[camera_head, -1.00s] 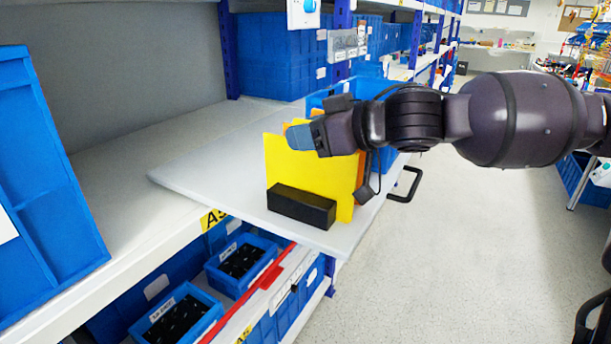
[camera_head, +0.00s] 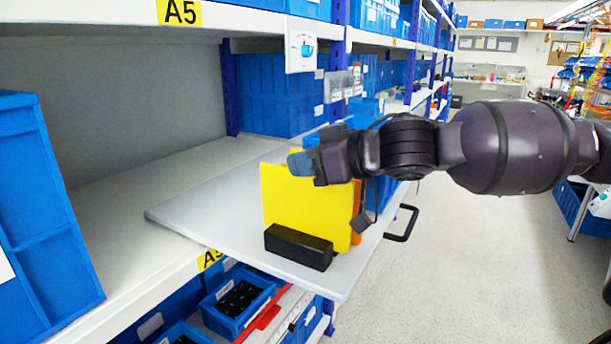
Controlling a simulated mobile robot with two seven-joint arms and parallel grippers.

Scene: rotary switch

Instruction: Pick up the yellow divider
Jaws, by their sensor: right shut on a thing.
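The yellow divider (camera_head: 300,205) is an upright flat panel on the white pull-out board (camera_head: 205,212), behind a black block (camera_head: 298,247). An orange panel (camera_head: 356,205) shows at its right edge, mostly hidden. My right gripper (camera_head: 300,163) comes in from the right at the divider's top edge. Its blue fingertip lies over the top left of the divider, and the gripper is shut on it. The far finger is hidden. Whether the divider's lower edge touches the board is hidden by the black block. My left gripper is not in view.
A blue bin (camera_head: 385,190) stands behind the panels, and a large blue crate (camera_head: 45,225) is at the left. A black handle (camera_head: 402,223) sticks out at the board's right edge. Shelf posts and an upper shelf (camera_head: 90,22) stand behind. The aisle floor (camera_head: 480,270) is clear.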

